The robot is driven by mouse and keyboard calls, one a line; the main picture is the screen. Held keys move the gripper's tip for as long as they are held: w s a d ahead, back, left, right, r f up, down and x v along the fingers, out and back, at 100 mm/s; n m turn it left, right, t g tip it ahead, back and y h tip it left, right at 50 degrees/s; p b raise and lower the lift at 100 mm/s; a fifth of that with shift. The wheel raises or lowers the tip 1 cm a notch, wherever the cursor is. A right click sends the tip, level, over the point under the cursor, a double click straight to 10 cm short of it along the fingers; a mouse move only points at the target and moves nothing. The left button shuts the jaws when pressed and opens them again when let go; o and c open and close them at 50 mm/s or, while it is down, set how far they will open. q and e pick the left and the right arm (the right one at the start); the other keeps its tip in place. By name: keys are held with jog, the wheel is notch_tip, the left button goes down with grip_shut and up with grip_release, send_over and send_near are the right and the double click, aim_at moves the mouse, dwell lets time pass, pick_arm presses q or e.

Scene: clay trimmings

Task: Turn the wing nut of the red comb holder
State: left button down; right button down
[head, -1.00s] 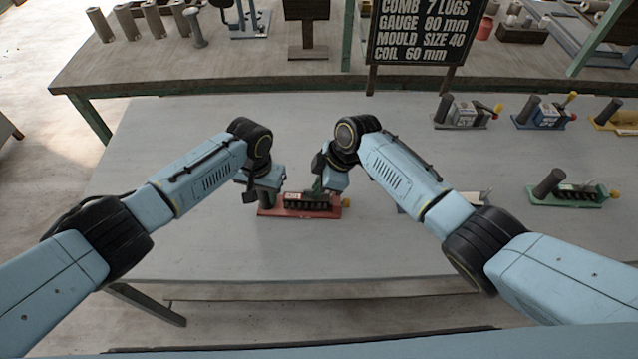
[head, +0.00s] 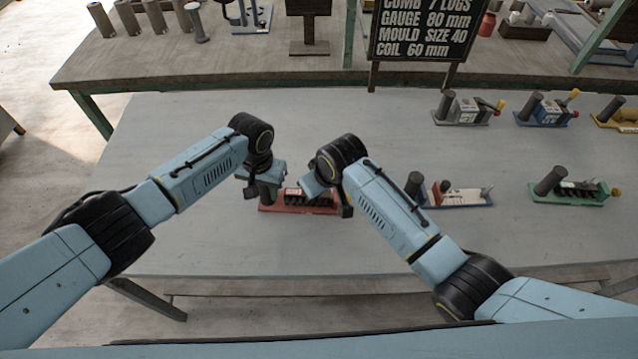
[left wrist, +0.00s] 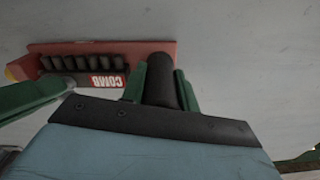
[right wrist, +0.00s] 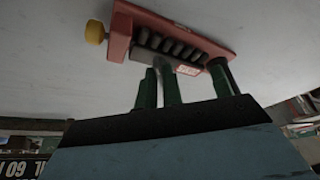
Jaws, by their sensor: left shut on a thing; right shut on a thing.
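The red comb holder (head: 298,209) lies on the grey table between my two hands. It has a row of dark lugs, a COMB label (left wrist: 105,81), a yellow knob (right wrist: 95,31) and a dark upright post (left wrist: 160,80). My left gripper (left wrist: 160,88) is shut on the post, with green fingers on both sides; in the head view it is at the holder's left end (head: 266,190). My right gripper (right wrist: 160,82) is shut on a small grey piece beside the label, apparently the wing nut (right wrist: 163,68). The fingers hide most of it.
A white holder (head: 458,199) and a green holder (head: 568,199) stand to the right. Grey (head: 462,112), blue (head: 545,115) and yellow (head: 620,122) holders stand farther back. A sign (head: 420,32) stands behind. The table front is clear.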

jog(key=m, duration=0.1)
jog(key=m+h, duration=0.1)
jog(key=m, duration=0.2)
jog(key=shift+s+a+m+h, duration=0.1)
jog(key=shift+a+m+h, duration=0.15)
jog(key=shift+m+h, duration=0.15)
jog(key=shift+t, duration=0.3)
jog(key=c, duration=1.5)
grip_release()
jog(key=shift+c, duration=0.2)
jog(key=v, duration=1.2)
pick_arm(q)
jog(key=c, duration=1)
grip_release()
